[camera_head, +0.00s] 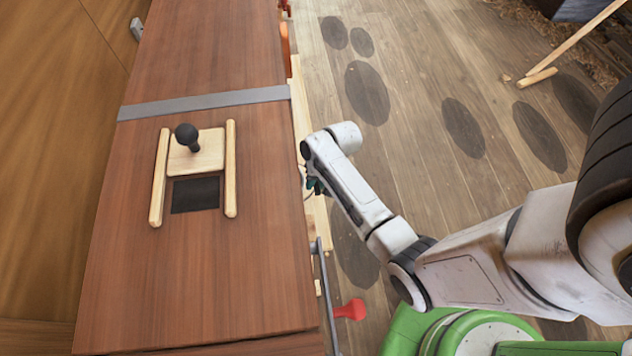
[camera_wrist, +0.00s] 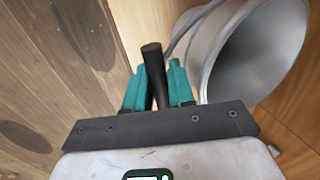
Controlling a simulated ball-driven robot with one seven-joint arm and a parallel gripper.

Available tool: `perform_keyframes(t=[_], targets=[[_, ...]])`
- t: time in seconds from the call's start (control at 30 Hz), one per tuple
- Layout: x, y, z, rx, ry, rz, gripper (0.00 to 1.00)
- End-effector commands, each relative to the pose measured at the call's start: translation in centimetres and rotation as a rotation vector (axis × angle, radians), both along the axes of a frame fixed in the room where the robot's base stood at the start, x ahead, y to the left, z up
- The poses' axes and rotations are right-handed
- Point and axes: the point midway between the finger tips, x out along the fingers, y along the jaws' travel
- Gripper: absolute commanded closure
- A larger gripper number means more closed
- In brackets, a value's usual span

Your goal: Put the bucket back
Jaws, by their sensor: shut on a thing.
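The bucket (camera_wrist: 201,50) is grey metal and shows in the wrist view at the upper right, tilted, with its dark open mouth facing the camera. A curved bail runs along its left side. My gripper (camera_wrist: 155,70) has teal fingers shut on a dark round rod, which looks like the grip of the bucket's handle; the join is not clear. In the head view my gripper (camera_head: 315,186) is low beside the right side of the wooden bench. The bucket cannot be made out there.
The brown bench top (camera_head: 210,290) carries a wooden slide with a black knob (camera_head: 186,134) beside a dark square opening. A red handle (camera_head: 350,310) sticks out near the bench's lower right. The plank floor (camera_head: 420,80) right of the bench is largely clear, with dark oval patches.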

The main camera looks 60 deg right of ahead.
Motion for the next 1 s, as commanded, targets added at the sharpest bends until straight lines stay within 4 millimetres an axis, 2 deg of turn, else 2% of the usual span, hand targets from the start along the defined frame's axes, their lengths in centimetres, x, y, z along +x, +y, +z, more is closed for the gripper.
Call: perform_keyframes(t=[0.2,0.23,0.5,0.8,1.0], targets=[[0.0,0.1,-0.2,0.0,0.001,0.002,1.0],[-0.1,0.1,-0.3,0.001,0.003,0.003,0.76],[-0.1,0.0,-0.2,0.0,0.002,0.002,0.51],[-0.1,0.0,0.1,-0.001,0.001,0.001,0.51],[-0.7,-0.5,2.7,-0.002,0.0,0.001,0.51]])
